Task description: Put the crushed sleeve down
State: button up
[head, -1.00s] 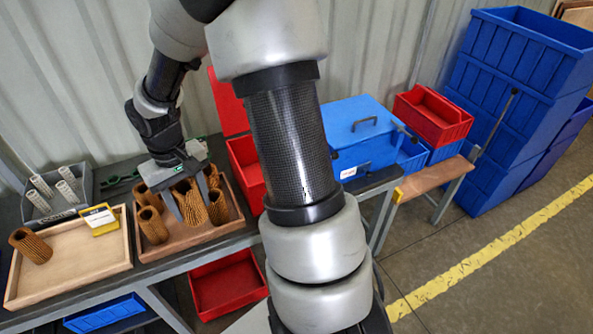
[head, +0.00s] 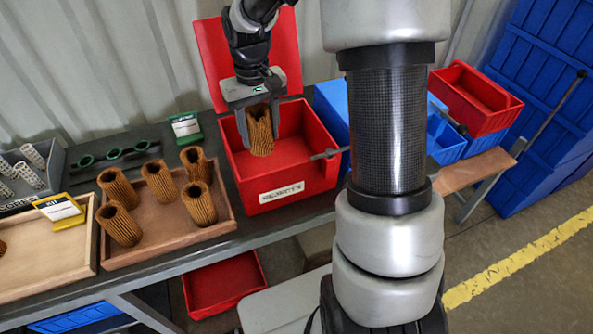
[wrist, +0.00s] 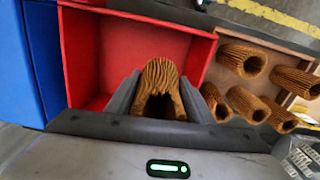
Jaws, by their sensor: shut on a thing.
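My gripper (head: 259,128) is shut on a brown pleated sleeve (head: 261,138), held upright over the open red bin (head: 290,190) with a white label on its front. In the wrist view the sleeve (wrist: 163,78) sits between the two grey fingers, and its open end looks arched and misshapen. The bin's red floor (wrist: 130,45) shows behind it, with no other sleeve visible inside. I cannot tell how far the sleeve's lower end is from the bin floor.
A wooden tray (head: 168,240) with several brown sleeves stands left of the bin. Another wooden tray (head: 40,262) with a yellow-edged card (head: 60,211) is further left. The red lid (head: 205,60) stands open behind. A blue box (head: 332,112) is close on the right.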

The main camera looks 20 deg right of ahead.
jog(key=shift+n, duration=0.5)
jog(key=w+f+b, duration=0.1)
jog(key=f+b, duration=0.1)
jog(key=f, duration=0.2)
jog(key=w+f+b, duration=0.1)
jog(key=f, duration=0.4)
jog(key=w+f+b, duration=0.1)
jog(key=f+b, duration=0.1)
jog(key=f, duration=0.2)
jog(key=shift+w+f+b, duration=0.25)
jog(key=shift+b, duration=0.05)
jog(key=shift+f, duration=0.15)
jog(key=o, duration=1)
